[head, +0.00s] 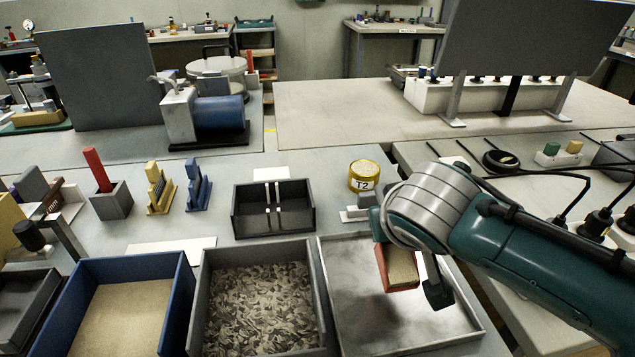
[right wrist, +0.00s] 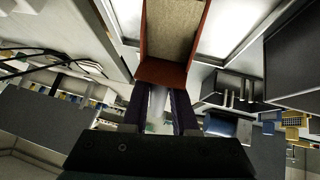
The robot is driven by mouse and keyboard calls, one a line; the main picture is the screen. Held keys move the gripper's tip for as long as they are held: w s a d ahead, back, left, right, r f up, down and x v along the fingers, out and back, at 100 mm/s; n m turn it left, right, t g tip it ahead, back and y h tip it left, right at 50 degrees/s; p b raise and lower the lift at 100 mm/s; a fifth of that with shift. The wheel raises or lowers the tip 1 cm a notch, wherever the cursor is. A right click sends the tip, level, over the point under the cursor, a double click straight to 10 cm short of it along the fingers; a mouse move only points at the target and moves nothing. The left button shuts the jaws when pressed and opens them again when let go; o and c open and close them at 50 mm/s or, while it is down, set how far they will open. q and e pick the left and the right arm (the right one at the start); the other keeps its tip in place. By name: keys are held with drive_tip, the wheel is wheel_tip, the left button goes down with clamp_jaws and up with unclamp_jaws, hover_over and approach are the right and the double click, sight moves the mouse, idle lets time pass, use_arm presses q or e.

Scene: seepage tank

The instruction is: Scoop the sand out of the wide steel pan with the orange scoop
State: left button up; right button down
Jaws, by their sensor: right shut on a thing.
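The wide steel pan (head: 352,300) lies at the front right of the bench in the head view. Its visible floor is mostly bare metal with dull grey patches; part is hidden by my right arm. My right gripper (head: 408,250) is over the pan, shut on the orange scoop (head: 397,275). Tan sand (head: 402,267) fills the scoop's visible trough. In the right wrist view the scoop (right wrist: 163,73) extends ahead of the two dark fingers (right wrist: 160,110), with sand (right wrist: 170,30) in it. I cannot tell whether the scoop touches the pan. My left gripper is not in view.
Left of the pan stand a grey bin of pale flakes (head: 210,325) and a blue bin of sand (head: 180,300). Behind are a black divided tray (head: 240,225), a yellow T2 tin (head: 364,166) and small stands. Cables and black plugs (head: 600,222) lie at right.

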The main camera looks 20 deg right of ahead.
drive_tip(key=shift+r+g+p, duration=0.7)
drive_tip(key=shift+r+p, duration=0.6)
drive_tip(key=shift+p, duration=0.4)
drive_tip(key=shift+w+d+g+y, duration=0.15)
drive_tip(key=shift+w+g+y, duration=0.15)
drive_tip(key=shift+w+g, duration=0.15)
drive_tip(key=shift+w+d+r+g+b, duration=0.15)
drive_tip(key=shift+w+g+b, duration=0.3)
drive_tip(key=shift+w+b, duration=0.4)
drive_tip(key=shift+w+r+g, duration=0.2)
drive_tip(key=shift+g, duration=0.1)
